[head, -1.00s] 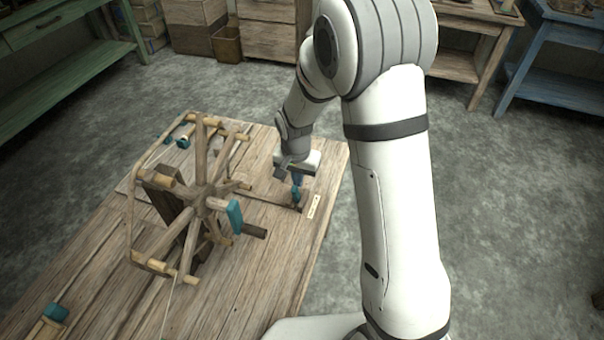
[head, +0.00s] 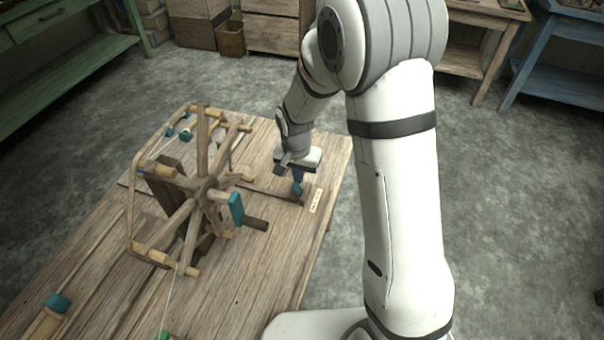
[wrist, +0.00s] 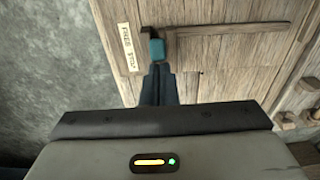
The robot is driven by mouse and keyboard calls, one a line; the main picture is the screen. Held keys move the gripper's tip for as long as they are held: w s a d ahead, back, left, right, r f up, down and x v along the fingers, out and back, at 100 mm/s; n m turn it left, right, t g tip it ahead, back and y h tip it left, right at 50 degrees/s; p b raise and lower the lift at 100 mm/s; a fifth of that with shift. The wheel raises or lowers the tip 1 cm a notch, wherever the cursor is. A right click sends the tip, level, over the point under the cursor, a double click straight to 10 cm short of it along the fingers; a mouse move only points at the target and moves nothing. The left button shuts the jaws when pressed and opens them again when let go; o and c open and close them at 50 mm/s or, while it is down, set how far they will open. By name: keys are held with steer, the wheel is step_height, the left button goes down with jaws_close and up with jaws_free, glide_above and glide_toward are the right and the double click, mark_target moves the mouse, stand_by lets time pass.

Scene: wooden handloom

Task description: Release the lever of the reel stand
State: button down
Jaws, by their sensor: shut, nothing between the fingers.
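The reel stand (head: 205,190), a wooden spoked wheel with a teal block on its rim side, stands on the wooden table. The lever's teal knob (head: 297,188) is at the table's right side, at the end of a flat wooden bar (head: 272,192). In the wrist view the knob (wrist: 156,48) sits just beyond my fingertips, beside the bar (wrist: 230,30). My gripper (head: 298,174) points down at the knob; its dark fingers (wrist: 157,72) are together with nothing between them. Whether the tips touch the knob I cannot tell.
A pale lettered label (wrist: 128,48) lies beside the knob, near the table edge; it also shows in the head view (head: 316,200). The wheel stands left of my gripper. Grey floor is open to the right of the table.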

steer(key=shift+s+d+f, duration=0.1)
steer(key=shift+d+f, duration=0.05)
steer(key=shift+f, duration=0.3)
steer(key=shift+w+d+r, duration=0.15)
steer(key=shift+w+r, duration=0.15)
steer(key=shift+w, duration=0.05)
step_height(320, 180, up, 12)
steer(key=p, duration=0.3)
steer(key=shift+w+f, duration=0.25)
steer(key=shift+w, duration=0.2)
steer(key=s+d+r+n+p, duration=0.1)
steer(key=s+d+r+p, duration=0.3)
steer(key=s+r, duration=0.3)
steer(key=s+d+r+n+t+p, duration=0.1)
steer(key=s+d+r+n+p, duration=0.1)
steer(key=s+d+r+p, duration=0.2)
steer(key=s+d+r+n+p, duration=0.1)
steer(key=s+d+r+p, duration=0.3)
steer(key=s+r, duration=0.6)
step_height(320, 180, up, 2)
steer(key=shift+r+t, duration=0.1)
steer(key=shift+t, duration=0.2)
